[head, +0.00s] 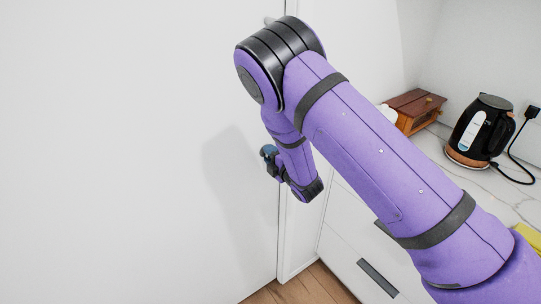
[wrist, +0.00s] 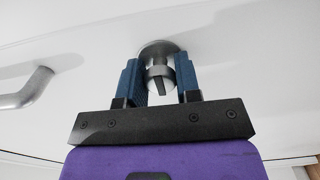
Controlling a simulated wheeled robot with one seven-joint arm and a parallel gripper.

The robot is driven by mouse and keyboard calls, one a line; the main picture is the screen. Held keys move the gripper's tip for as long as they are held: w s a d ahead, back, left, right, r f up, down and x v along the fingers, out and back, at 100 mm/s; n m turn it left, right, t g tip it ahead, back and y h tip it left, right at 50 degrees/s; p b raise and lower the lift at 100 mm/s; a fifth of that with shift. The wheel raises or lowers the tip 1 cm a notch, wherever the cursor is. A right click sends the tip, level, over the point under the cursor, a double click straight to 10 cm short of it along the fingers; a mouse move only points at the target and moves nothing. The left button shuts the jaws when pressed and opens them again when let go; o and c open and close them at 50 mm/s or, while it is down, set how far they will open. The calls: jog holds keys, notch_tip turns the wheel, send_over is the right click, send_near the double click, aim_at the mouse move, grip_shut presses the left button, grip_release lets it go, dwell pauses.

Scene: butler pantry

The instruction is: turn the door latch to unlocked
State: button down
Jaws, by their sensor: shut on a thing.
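The door latch (wrist: 158,50) is a round metal fitting with a small turn piece on the white door (wrist: 240,50), seen at the top middle of the wrist view. My gripper (wrist: 158,64) has its two blue fingers on either side of the latch's turn piece and is shut on it. In the head view, my gripper (head: 269,158) is at the door's right edge, and the latch is hidden behind it. The turn piece looks slightly tilted; whether it stands at locked or unlocked I cannot tell.
A metal door handle (wrist: 28,92) sticks out left of the latch in the wrist view. To the right in the head view are white drawers (head: 345,235) and a marble counter with a black kettle (head: 482,130) and a wooden box (head: 414,110).

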jog(key=c, duration=0.8)
grip_release()
jog(key=shift+s+d, duration=0.1)
jog(key=v, duration=1)
jog(key=shift+s+d, duration=0.2)
jog(key=shift+s, duration=0.05)
